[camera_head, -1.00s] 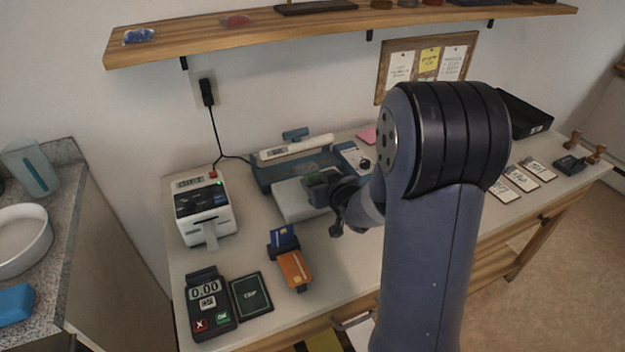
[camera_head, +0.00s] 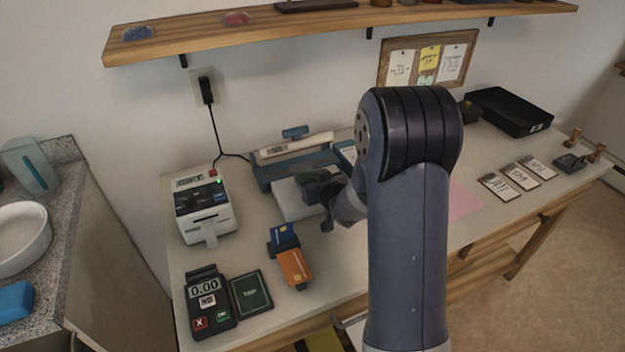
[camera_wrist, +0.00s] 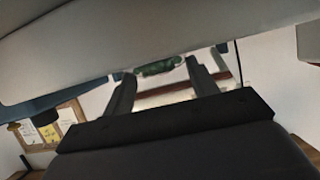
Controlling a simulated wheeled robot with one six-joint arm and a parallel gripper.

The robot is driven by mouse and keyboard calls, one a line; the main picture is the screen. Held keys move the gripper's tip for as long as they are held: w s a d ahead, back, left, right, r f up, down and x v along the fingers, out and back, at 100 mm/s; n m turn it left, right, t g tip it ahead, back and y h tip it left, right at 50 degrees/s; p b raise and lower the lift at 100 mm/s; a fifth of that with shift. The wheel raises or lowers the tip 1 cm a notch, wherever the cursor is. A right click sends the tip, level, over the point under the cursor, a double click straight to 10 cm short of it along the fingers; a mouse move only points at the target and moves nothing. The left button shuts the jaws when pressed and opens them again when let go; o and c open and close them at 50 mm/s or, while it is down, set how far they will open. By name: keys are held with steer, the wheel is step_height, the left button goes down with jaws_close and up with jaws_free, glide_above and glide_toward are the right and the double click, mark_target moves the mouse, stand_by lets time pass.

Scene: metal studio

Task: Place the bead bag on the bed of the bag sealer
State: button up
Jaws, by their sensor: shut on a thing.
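A green bead bag (camera_wrist: 158,66) shows between the fingertips of my gripper (camera_wrist: 160,70) in the wrist view. My gripper is shut on it. In the head view my gripper (camera_head: 322,187) is over the right part of the bag sealer's pale bed (camera_head: 289,199), and the bag is mostly hidden by my gripper. I cannot tell whether the bag touches the bed. The bag sealer (camera_head: 268,174) is teal, at the back of the table, with its white sealing bar (camera_head: 290,147) raised behind the bed.
A label printer (camera_head: 202,205) stands left of the sealer. Orange and blue cards (camera_head: 292,265) and a payment terminal (camera_head: 208,302) are in front. A black tray (camera_head: 510,110) is at the right. Blue (camera_head: 138,33) and red (camera_head: 237,18) bags lie on the shelf.

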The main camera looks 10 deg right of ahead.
steer(key=o, duration=1)
steer(key=shift+c, duration=0.2)
steer(key=shift+r, duration=0.1)
steer(key=v, duration=1.2)
steer(key=shift+p, duration=0.45)
steer(key=shift+r, duration=0.15)
